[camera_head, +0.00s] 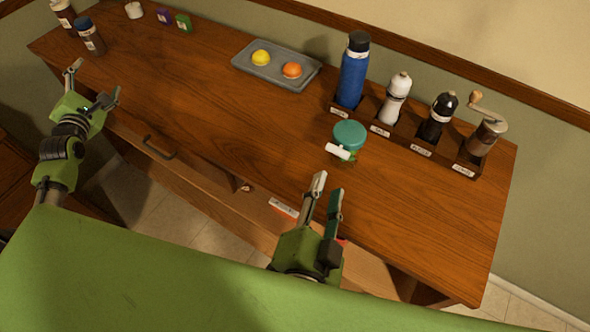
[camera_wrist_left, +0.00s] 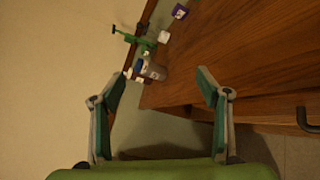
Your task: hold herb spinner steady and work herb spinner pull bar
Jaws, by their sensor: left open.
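The herb spinner (camera_head: 349,136) stands on the wooden counter right of the middle, with a teal lid and a white pull bar (camera_head: 340,152) on its near side. Its green lower body is mostly hidden under the lid and bar. My right gripper (camera_head: 328,186) is in front of the spinner, nearer the counter's front edge; its fingers are apart with nothing between them, and it does not touch the spinner. My left gripper (camera_head: 94,82) is open and empty at the counter's left front edge, far from the spinner; its spread fingers also show in the left wrist view (camera_wrist_left: 158,88).
A rack (camera_head: 375,130) behind and right of the spinner holds a blue bottle (camera_head: 353,72), a white mill (camera_head: 396,98), a black mill (camera_head: 438,117) and a crank grinder (camera_head: 485,138). A grey tray (camera_head: 243,66) holds yellow and orange fruit. Small jars stand far left. The middle counter is clear.

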